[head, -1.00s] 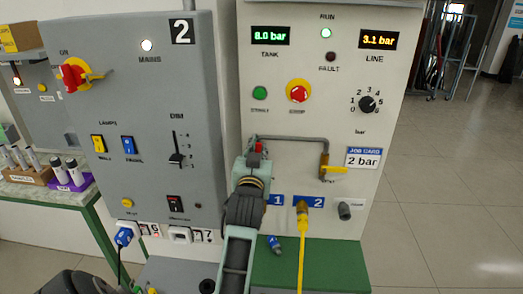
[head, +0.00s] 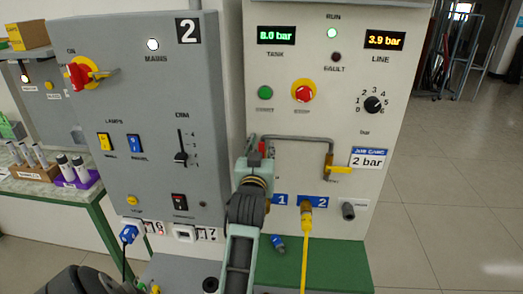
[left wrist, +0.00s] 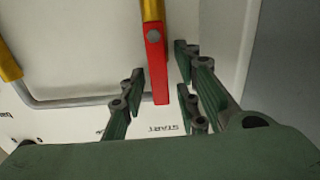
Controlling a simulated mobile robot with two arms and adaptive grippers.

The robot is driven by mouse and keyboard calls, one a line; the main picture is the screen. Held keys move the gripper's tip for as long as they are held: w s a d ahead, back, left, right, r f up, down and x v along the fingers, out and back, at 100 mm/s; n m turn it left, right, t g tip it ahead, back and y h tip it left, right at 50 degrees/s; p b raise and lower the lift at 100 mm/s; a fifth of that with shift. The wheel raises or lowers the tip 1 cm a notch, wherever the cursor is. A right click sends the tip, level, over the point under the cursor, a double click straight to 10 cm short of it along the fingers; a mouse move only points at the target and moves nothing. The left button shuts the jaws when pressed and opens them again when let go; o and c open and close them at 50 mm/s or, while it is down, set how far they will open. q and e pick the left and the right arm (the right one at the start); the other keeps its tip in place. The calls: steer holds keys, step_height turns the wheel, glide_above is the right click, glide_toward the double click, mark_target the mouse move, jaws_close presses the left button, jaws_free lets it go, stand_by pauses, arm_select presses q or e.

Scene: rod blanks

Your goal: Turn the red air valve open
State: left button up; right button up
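The red air valve lever (head: 262,147) shows on the right panel in the head view, partly hidden by my left gripper (head: 253,161). In the left wrist view the red lever (left wrist: 157,72) extends straight in line with its brass fitting (left wrist: 152,10). My left gripper (left wrist: 159,84) is open there, with fingers on both sides of the lever and visible gaps beside it. My right gripper is not in view.
A grey pipe (head: 298,137) runs from the red valve to a yellow valve lever (head: 338,169). The LINE display (head: 384,41) reads 3.9 bar and the TANK display (head: 276,35) 8.0 bar. A yellow hose (head: 304,255) hangs from port 2.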

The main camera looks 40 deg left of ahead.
mark_target(263, 112)
arm_select(q)
steer(key=shift+r, duration=0.25)
step_height(263, 112, up, 10)
steer(key=shift+f, duration=0.2)
stand_by(0.8)
